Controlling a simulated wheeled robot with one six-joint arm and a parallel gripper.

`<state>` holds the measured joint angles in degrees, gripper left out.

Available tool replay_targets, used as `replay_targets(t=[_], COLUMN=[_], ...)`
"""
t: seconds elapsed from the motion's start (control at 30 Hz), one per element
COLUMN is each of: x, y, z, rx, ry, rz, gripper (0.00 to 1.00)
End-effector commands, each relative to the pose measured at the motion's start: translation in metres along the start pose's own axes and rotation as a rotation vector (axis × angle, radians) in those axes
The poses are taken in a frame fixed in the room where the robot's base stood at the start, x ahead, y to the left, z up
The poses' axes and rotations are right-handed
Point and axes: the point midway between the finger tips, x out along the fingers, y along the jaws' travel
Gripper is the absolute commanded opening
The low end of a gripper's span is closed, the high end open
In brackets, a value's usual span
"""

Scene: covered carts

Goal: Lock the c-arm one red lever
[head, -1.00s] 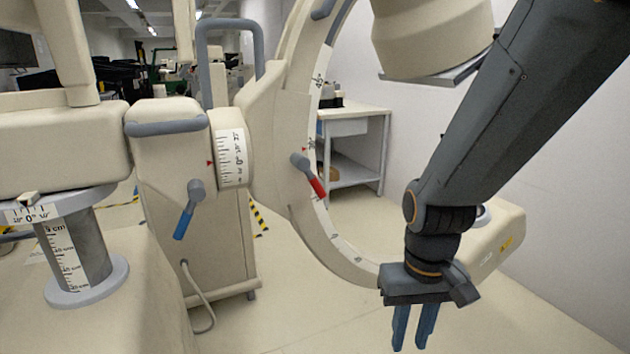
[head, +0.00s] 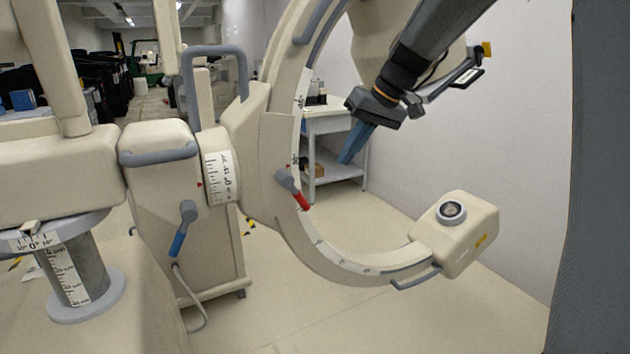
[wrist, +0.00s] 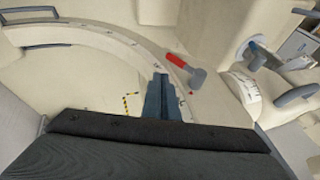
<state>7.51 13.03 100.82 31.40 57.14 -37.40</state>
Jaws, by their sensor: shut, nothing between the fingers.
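The red lever (head: 301,200) hangs from a grey hub (head: 283,178) on the side of the cream C-arm (head: 320,250), its red end pointing down and to the right. In the wrist view the red lever (wrist: 176,60) lies just beyond and right of my fingertips, with its grey hub (wrist: 197,78) beside it. My gripper (head: 346,160) is above and right of the lever in the head view, fingers pointing down-left. It is shut and empty, apart from the lever. In the wrist view my gripper (wrist: 160,78) shows its fingers together.
A blue lever (head: 178,244) hangs on the cream housing to the left. A white table (head: 335,122) stands behind the C-arm by the wall. The C-arm's lower end block (head: 468,232) is at the right. The floor in front of the C-arm is clear.

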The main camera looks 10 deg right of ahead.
Motion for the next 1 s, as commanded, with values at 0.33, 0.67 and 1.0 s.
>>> replay_targets(t=[0.33,0.67,1.0], x=[-0.007,0.015,0.081], y=[-0.002,-0.003,-0.004], z=[-0.009,-0.008,-0.008], rx=[-0.015,-0.012,-0.012], ry=[0.013,0.009,0.007], rz=[-0.011,-0.013,-0.013], gripper=[0.0,0.0,0.0])
